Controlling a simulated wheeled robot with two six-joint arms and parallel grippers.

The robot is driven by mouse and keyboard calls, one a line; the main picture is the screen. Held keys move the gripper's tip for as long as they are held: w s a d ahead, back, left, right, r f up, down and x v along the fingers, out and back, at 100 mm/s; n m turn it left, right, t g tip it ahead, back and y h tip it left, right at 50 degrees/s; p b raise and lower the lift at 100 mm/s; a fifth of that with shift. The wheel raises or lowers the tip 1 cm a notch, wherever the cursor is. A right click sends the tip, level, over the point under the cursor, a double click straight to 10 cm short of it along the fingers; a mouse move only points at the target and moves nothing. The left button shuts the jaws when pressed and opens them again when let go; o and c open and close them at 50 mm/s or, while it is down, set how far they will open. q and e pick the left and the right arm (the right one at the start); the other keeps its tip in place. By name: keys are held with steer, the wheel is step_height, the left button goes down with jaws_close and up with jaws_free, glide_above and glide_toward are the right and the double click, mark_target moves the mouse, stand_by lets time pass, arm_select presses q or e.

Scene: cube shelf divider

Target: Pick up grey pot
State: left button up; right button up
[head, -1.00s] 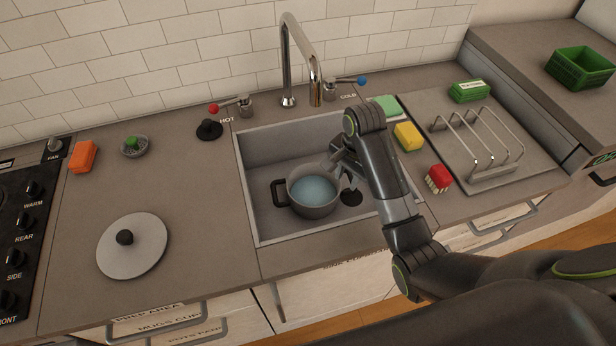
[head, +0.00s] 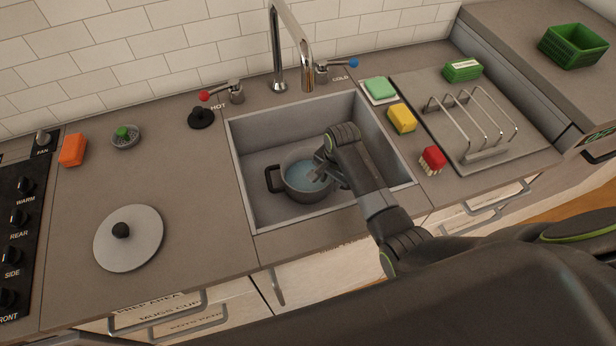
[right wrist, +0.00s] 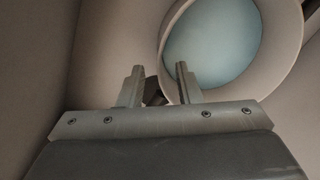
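The grey pot (head: 297,196) stands upright in the sink basin with pale blue water in it. One black handle (head: 272,179) sticks out on its left. My right gripper (head: 322,166) is at the pot's right side in the head view, its fingers partly over the rim. In the right wrist view the gripper (right wrist: 160,84) is open. The pot (right wrist: 268,76) lies beyond the fingers, and the right finger overlaps its rim. A dark piece, perhaps the other handle (right wrist: 152,92), shows between the fingers. Contact cannot be told. My left gripper is not in view.
Sink walls (head: 246,195) surround the pot closely. The tap (head: 303,60) rises behind it. A lid (head: 145,240) lies on the left counter. A red brush (head: 432,160), a yellow sponge (head: 402,118) and a dish rack (head: 470,125) are at right.

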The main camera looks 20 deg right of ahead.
mark_target(327, 193)
steer(key=shift+w+a+f, duration=0.1)
steer(key=shift+a+f, duration=0.05)
steer(key=shift+f, duration=1.15)
steer(key=shift+w+a+f, duration=0.1)
steer(key=shift+f, duration=1.2)
jaws_close()
steer(key=shift+w+r, duration=0.1)
steer(key=shift+r, duration=0.05)
